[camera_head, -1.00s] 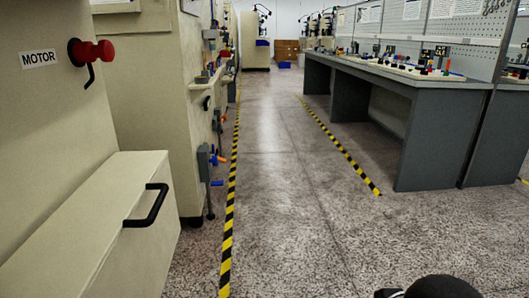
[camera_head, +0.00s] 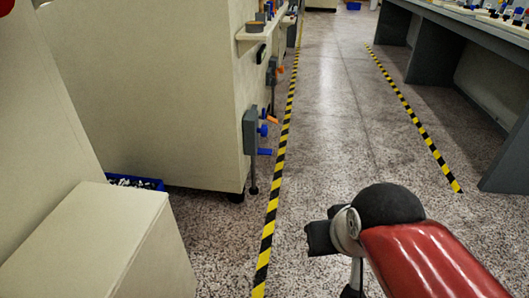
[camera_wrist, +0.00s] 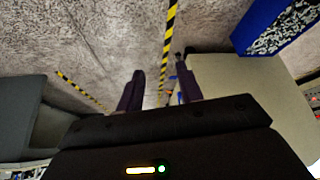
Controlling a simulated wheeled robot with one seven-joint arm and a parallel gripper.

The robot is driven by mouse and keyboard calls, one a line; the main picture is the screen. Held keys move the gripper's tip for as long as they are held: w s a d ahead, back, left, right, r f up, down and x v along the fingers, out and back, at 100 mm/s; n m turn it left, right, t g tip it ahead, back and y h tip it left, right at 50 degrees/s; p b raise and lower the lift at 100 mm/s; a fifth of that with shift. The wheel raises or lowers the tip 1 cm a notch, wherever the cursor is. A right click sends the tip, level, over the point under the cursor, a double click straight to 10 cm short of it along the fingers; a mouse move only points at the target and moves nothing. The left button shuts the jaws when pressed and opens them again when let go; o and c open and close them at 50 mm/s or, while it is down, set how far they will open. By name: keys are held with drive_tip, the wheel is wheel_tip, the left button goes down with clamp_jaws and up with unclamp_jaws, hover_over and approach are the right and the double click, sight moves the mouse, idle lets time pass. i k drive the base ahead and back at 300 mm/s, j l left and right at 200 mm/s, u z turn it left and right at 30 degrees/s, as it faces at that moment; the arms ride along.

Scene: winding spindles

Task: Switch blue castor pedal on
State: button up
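In the wrist view, bits of blue (camera_wrist: 174,98) show beside the right finger, partly hidden. My gripper (camera_wrist: 161,73) is open and empty, its two dark fingers apart above the floor and well away from the pedal. My red arm is at the lower right of the head view.
A cream cabinet (camera_head: 90,240) stands at the near left, with a blue bin (camera_head: 135,182) of dark and pale pieces behind it. Yellow-black tape (camera_head: 273,195) edges the clear aisle. A grey workbench (camera_head: 440,55) stands on the right.

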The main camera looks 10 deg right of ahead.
sight(268, 151)
drive_tip(key=i+l, duration=0.35)
drive_tip(key=i, duration=0.2)
drive_tip(key=i+l+u, duration=0.1)
drive_tip(key=i+l, duration=0.25)
drive_tip(key=i, duration=0.2)
drive_tip(key=i+l, duration=0.4)
drive_tip(key=i, duration=0.15)
drive_tip(key=i+l, duration=0.4)
drive_tip(key=i, duration=0.15)
drive_tip(key=j+u, duration=0.05)
